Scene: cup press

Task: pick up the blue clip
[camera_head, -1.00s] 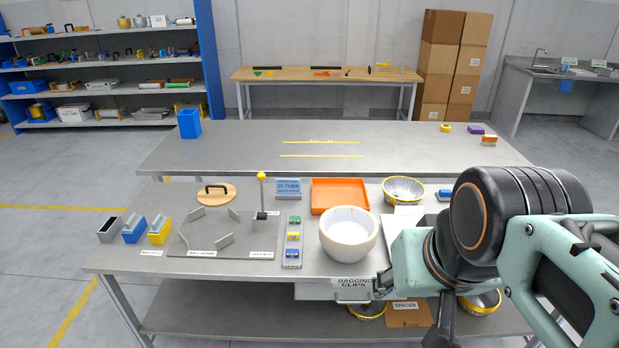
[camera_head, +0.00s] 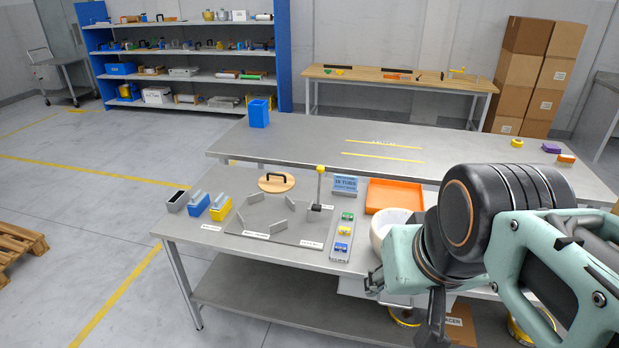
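My gripper (camera_head: 432,325) shows only as dark parts at the lower right, below my teal and black arm. It is to the right of the blue clip and apart from it. My arm hides most of the gripper, so its opening is unclear.
A pale round bowl (camera_head: 384,228) stands right of the strip, partly behind my arm. An orange tray (camera_head: 394,192) lies behind it. Left of the strip, a grey plate (camera_head: 265,239) carries upright fins and a yellow-topped post (camera_head: 320,185). My arm covers the table's right part.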

